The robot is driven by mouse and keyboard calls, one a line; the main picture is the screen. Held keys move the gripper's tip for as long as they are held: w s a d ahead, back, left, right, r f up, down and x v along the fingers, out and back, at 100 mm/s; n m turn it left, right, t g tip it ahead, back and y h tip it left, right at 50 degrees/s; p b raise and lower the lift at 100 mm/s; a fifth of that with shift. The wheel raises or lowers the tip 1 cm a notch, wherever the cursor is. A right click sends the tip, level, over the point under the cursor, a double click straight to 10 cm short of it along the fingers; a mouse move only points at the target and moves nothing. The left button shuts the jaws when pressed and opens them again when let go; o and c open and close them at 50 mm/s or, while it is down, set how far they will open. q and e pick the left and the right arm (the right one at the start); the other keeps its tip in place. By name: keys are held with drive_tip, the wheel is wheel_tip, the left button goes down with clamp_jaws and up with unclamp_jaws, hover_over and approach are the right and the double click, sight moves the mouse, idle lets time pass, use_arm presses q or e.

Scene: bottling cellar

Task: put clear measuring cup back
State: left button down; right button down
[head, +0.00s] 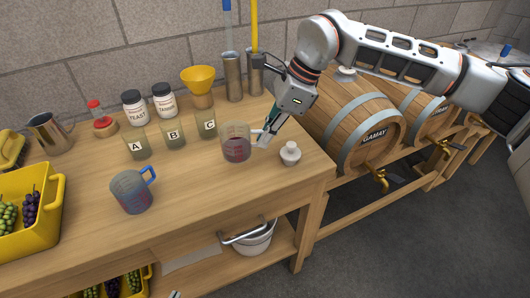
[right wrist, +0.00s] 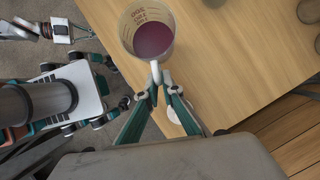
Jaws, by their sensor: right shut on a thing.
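The clear measuring cup (head: 236,148) has red liquid in its lower part and stands upright near the right end of the bench. It also shows in the right wrist view (right wrist: 150,38), with red markings on its wall. My right gripper (head: 264,138) is shut on the cup's white handle (right wrist: 156,72). I cannot tell whether the cup's base touches the bench. A blue-handled measuring cup (head: 132,193) stands at the front left. My left gripper (right wrist: 82,32) shows small in the right wrist view, away from the cup; its finger opening is unclear.
Jars A (head: 136,146), B (head: 173,134) and C (head: 206,124) stand behind and left of the cup. A white stopper (head: 290,153) sits to its right. A yellow funnel (head: 199,78) and steel cylinders (head: 233,76) are behind. The front middle of the bench (head: 205,205) is clear.

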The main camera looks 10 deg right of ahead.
drive_tip(key=shift+f, duration=2.8)
use_arm(q)
drive_tip(key=shift+a+f, duration=0.1)
drive_tip(key=shift+f, duration=0.1)
use_arm(e)
drive_tip(key=shift+r, duration=0.1)
drive_tip(key=c, duration=2.2)
unclamp_jaws()
drive_tip(key=shift+d+r, duration=0.1)
drive_tip(key=shift+r, duration=0.1)
use_arm(q)
drive_tip(key=shift+s+d+r+p, duration=0.15)
drive_tip(key=shift+s+d+p, duration=0.05)
drive_tip(key=shift+s+p, duration=0.15)
use_arm(e)
drive_tip(key=v, duration=1.1)
drive_tip(key=shift+d+r, duration=0.1)
drive_tip(key=shift+r, duration=0.15)
